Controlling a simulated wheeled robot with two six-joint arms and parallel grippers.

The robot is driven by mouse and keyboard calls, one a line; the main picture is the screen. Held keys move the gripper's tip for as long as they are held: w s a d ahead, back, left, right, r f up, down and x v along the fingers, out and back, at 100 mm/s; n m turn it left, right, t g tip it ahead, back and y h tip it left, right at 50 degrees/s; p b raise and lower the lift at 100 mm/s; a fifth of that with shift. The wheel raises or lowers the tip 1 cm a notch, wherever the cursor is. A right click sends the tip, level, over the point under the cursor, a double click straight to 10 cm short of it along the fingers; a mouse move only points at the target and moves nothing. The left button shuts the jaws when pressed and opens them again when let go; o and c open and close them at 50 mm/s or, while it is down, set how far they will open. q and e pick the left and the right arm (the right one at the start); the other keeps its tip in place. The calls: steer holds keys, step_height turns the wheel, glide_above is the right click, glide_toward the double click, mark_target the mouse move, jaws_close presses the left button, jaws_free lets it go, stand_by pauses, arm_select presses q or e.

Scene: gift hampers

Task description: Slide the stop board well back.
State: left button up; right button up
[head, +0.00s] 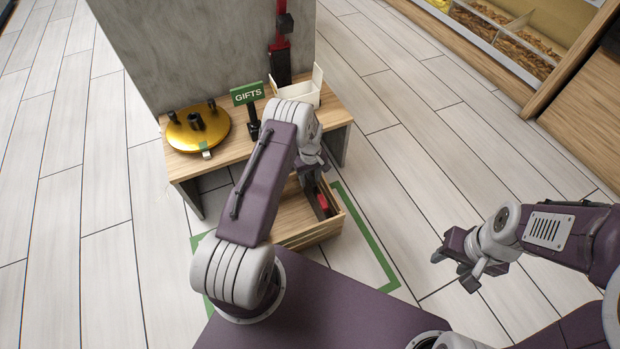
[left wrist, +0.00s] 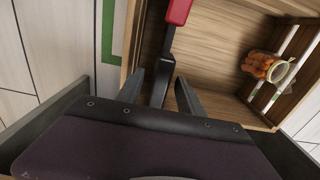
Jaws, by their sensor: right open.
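A wooden crate (head: 300,236) stands at the front of the low table. A dark bar with a red block (head: 322,202) lies inside it. The left wrist view shows the red block (left wrist: 178,12) and the dark bar (left wrist: 167,65) close up. No part is clearly recognisable as the stop board. My left gripper (head: 313,178) is over the crate. In the left wrist view, its fingers (left wrist: 162,80) stand apart on either side of the bar, with narrow gaps showing. My right gripper (head: 452,270) is open and empty over the floor at the right.
On the table (head: 190,165) are a gold round plate (head: 190,138), a GIFTS sign (head: 248,94) and a cream open box (head: 300,94). A grey panel (head: 190,45) rises behind. Green floor tape (head: 375,255) surrounds the crate.

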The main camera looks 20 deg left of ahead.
arm_select(q)
steer(key=shift+r, duration=0.1)
step_height(320, 180, up, 9)
steer(key=p, duration=0.6)
steer(key=shift+r, duration=0.1)
